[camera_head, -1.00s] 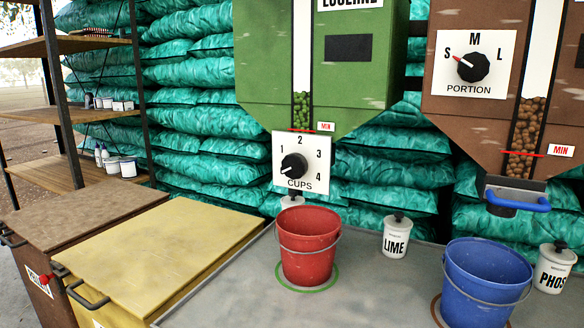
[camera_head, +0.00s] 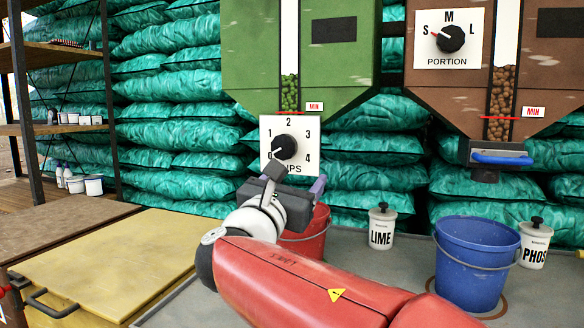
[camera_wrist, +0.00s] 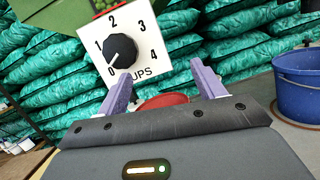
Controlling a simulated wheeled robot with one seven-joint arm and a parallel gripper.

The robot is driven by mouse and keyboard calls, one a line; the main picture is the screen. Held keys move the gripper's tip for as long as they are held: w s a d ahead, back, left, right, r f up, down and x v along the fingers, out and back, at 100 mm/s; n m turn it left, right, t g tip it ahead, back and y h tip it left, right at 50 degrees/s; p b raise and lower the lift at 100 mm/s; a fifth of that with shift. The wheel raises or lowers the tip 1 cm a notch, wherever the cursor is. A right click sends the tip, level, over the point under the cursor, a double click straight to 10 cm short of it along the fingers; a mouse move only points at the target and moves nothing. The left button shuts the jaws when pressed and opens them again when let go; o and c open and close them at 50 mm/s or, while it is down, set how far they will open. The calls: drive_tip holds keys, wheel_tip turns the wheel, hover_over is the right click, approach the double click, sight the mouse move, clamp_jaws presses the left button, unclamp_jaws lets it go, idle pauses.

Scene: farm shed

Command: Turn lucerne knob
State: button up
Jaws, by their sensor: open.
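The lucerne knob (camera_head: 284,147) is a black dial on a white plate marked 0 to 4 and CUPS, on the front of the green lucerne hopper (camera_head: 262,70). Its white pointer is toward the 0. In the wrist view the knob (camera_wrist: 121,50) is ahead of my gripper, left of centre, nearer the left finger. My gripper (camera_head: 296,182) is open and empty, just below the dial plate, with its lilac fingers apart (camera_wrist: 162,90). I cannot tell the exact gap to the knob. A red bucket (camera_head: 310,230) stands below the dial, partly hidden by my arm.
A blue bucket (camera_head: 476,262), a LIME jar (camera_head: 382,228) and a PHOS jar (camera_head: 535,243) stand on the grey table. A brown hopper (camera_head: 425,75) with a PORTION dial is at right. Yellow (camera_head: 110,262) and brown (camera_head: 60,228) lidded bins are at left.

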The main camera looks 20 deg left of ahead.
sight(282, 147)
drive_tip(key=s+a+r+n+t+y, duration=0.2)
drive_tip(key=a, duration=0.3)
drive_tip(key=shift+n, duration=0.3)
drive_tip(key=x, duration=0.7)
drive_tip(key=shift+w+d, duration=0.15)
drive_tip(key=shift+w, duration=0.3)
drive_tip(key=shift+f, duration=0.1)
drive_tip(key=c, duration=0.9)
